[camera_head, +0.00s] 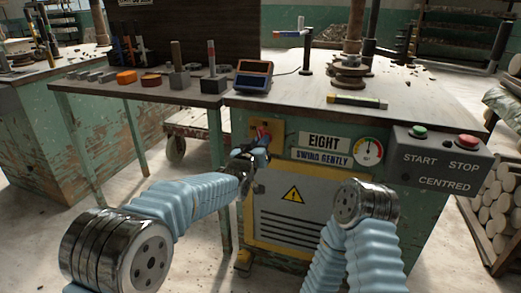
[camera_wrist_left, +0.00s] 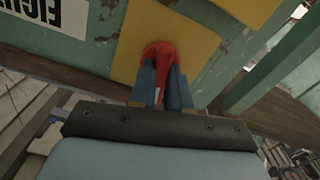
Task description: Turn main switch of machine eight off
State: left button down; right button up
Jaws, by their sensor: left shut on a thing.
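Machine eight is the green bench machine with a white "EIGHT" plate (camera_head: 323,141) on its front. Its main switch is a red handle (camera_head: 262,133) on a yellow plate (camera_head: 277,129), left of that plate. My left gripper (camera_head: 260,147) is at the switch, its fingers closed around the red handle. In the left wrist view the red handle (camera_wrist_left: 158,52) shows between the two blue fingers (camera_wrist_left: 160,83), in front of the yellow plate (camera_wrist_left: 190,45). The fingers hide part of the handle. My right arm shows at the lower right, but its gripper cannot be made out.
A grey control box (camera_head: 440,158) with a green START button (camera_head: 418,132) and a red STOP button (camera_head: 467,141) is on the right. A dial (camera_head: 369,151) and a yellow-framed vent panel (camera_head: 291,205) are on the front. A side table (camera_head: 150,93) with tools stands left.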

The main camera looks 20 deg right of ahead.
pick_arm(q)
jog(key=shift+w+a+f+n+b, duration=0.1)
jog(key=shift+n+b, duration=2.05)
jog(key=shift+n, duration=1.7)
jog(key=shift+f+n+b, duration=0.1)
jog(key=shift+n+b, duration=2)
jog(key=shift+n, duration=1.75)
jog(key=c, duration=1.1)
grip_release()
